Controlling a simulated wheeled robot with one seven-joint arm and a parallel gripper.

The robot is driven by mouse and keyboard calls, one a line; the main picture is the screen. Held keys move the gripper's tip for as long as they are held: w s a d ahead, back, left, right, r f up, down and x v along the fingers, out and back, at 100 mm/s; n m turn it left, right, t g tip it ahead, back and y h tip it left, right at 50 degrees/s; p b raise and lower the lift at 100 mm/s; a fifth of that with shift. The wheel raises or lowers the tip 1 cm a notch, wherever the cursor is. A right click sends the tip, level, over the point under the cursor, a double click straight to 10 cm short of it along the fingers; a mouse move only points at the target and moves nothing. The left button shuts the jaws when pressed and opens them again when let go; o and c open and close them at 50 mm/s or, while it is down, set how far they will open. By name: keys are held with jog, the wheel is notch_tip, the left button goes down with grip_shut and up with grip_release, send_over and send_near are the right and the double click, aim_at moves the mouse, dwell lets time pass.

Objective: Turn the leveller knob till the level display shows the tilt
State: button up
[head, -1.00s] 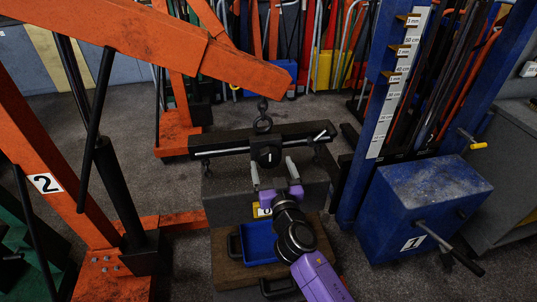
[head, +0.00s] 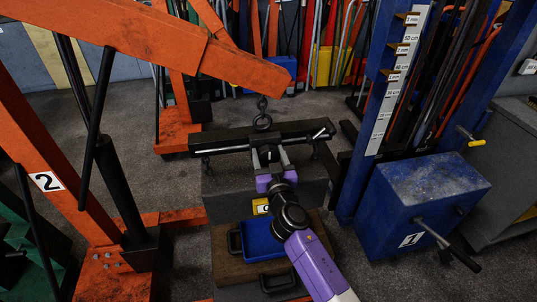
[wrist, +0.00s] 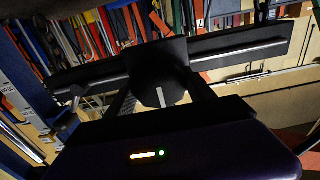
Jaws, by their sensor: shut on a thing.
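The leveller is a black beam (head: 225,139) under the hook (head: 263,122) of the orange crane. A silver rod runs along it, with a crank-like handle (head: 324,133) at its right end. The dark knob (wrist: 158,88) with a white pointer mark sits at the beam's middle, its mark pointing nearly straight down in the wrist view. My gripper (head: 270,157) is at this knob, fingers on both sides, shut on it. In the head view the gripper mostly hides the knob. I cannot make out a level display; a yellow plate (head: 261,206) shows on the dark block below.
The orange crane marked 2 (head: 45,182) stands at left. A blue jack column with a box marked 1 (head: 425,205) stands at right. A blue tray (head: 257,242) lies below my gripper. Some grey floor is free at the left back.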

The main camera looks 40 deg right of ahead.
jog(key=shift+n, duration=0.3)
